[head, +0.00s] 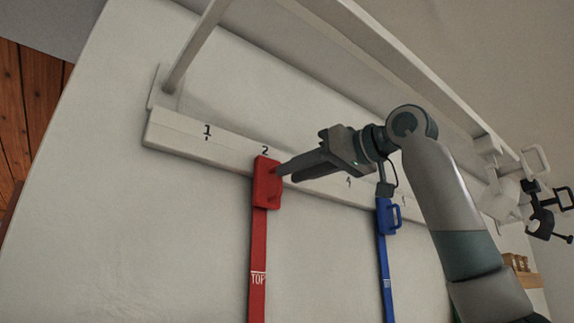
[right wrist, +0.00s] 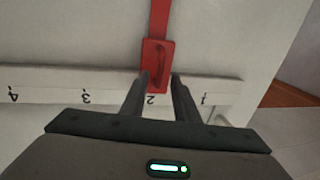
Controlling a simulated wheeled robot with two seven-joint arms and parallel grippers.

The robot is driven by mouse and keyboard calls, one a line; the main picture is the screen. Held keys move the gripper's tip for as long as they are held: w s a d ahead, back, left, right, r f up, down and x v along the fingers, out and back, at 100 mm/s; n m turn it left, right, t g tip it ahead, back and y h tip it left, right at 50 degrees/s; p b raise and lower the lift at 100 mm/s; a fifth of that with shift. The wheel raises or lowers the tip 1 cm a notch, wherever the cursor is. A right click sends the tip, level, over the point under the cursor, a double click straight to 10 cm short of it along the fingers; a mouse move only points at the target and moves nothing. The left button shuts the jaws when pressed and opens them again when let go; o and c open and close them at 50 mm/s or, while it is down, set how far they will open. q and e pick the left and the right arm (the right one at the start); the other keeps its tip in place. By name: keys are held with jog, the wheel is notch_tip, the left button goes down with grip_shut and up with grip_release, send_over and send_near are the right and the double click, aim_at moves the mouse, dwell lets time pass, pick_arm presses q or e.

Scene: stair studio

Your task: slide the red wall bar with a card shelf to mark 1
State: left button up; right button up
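The red wall bar (head: 258,285) hangs from a red slider block (head: 265,185) on a pale rail (head: 225,143). The block sits just below mark 2 (head: 265,150); mark 1 (head: 207,131) is to its left. The right wrist view shows the red block (right wrist: 165,50) with a raised handle (right wrist: 154,66). My right gripper (head: 281,173) is at the block; in the right wrist view its two fingers (right wrist: 159,78) are apart, tips near the block's edge on either side of the handle. Contact cannot be told. No card shelf is visible. My left gripper is out of view.
A blue bar (head: 386,265) with a blue slider block (head: 388,215) hangs farther right on the rail. A white overhead beam (head: 410,65) runs above, with a strut (head: 197,45) at left. Black and white fittings (head: 540,205) are at right. The rail near mark 1 is clear.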

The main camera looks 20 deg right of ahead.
aim_at(267, 190)
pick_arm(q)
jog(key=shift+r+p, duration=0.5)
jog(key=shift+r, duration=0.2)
pick_arm(e)
jog(key=x, duration=0.3)
